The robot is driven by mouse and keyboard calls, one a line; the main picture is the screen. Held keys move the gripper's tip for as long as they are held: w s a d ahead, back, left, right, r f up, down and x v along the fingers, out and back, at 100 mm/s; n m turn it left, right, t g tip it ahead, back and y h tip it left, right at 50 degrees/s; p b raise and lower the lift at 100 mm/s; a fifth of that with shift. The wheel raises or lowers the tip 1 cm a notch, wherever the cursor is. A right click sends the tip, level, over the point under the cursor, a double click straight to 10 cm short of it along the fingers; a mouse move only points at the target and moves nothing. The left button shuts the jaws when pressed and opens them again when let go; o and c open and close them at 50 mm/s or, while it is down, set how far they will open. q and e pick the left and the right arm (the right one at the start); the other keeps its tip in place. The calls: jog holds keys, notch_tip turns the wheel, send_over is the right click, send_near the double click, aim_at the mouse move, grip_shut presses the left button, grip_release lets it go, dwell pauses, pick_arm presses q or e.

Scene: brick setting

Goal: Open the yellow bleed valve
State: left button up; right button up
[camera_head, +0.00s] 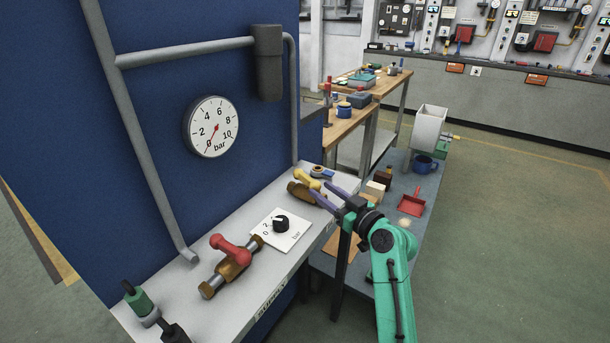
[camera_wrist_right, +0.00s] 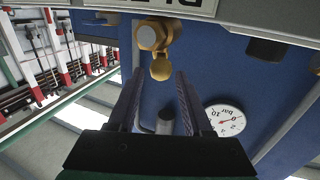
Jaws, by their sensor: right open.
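The yellow bleed valve handle (camera_head: 307,179) sits on a brass body (camera_head: 299,191) at the far end of the grey supply shelf. My right gripper (camera_head: 318,187) is open, its two purple fingers reaching toward the handle from the right. In the right wrist view, the yellow handle (camera_wrist_right: 162,67) shows beyond the tips of the open fingers (camera_wrist_right: 157,78), roughly centred between them, with the brass body (camera_wrist_right: 152,36) above it. I cannot tell whether a finger touches the handle. My left gripper is not in view.
A red-handled valve (camera_head: 232,250) and a black regulator knob (camera_head: 282,222) are nearer on the shelf. A round gauge (camera_head: 211,127) on the blue panel reads near 0. A side bench holds a red dustpan (camera_head: 412,203).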

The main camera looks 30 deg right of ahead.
aim_at(307, 176)
jog(key=w, duration=0.2)
jog(key=w+a, duration=0.1)
jog(key=w, duration=0.1)
jog(key=w+p, duration=0.1)
jog(key=w, duration=0.2)
jog(key=shift+w+a, duration=0.1)
jog(key=shift+a, duration=0.2)
grip_shut()
jog(key=n+y+b, duration=0.1)
jog(key=y+b, duration=0.1)
jog(key=b, duration=0.1)
jog(key=n+g+y+b, duration=0.1)
jog(key=b, duration=0.3)
jog(key=n+g+y+b, duration=0.1)
jog(key=y+b, duration=0.1)
jog(key=b, duration=0.1)
jog(key=shift+f+n+y+b, duration=0.3)
jog(key=shift+f+n+b, duration=0.05)
jog(key=shift+n, duration=0.05)
jog(key=shift+r, duration=0.35)
grip_release()
